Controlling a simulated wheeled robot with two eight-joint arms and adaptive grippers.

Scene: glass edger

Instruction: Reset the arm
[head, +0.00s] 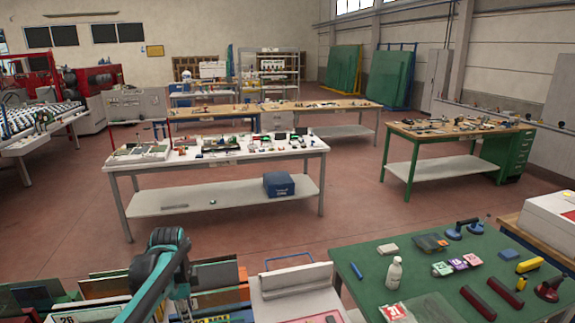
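One of my arms, teal and dark grey, rises from the bottom edge in the lower left of the head view. It bends at a dark joint, and its far part runs down to the bottom edge. No gripper fingers can be made out on it. My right arm and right gripper do not show.
A green-topped table (375,262) at the lower right bears a white bottle (394,274), suction lifters (466,229) and dark red blocks (478,303). Panels in a rack (216,275) stand close around my arm. A white workbench (235,193) is beyond, with open red floor (350,205) between.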

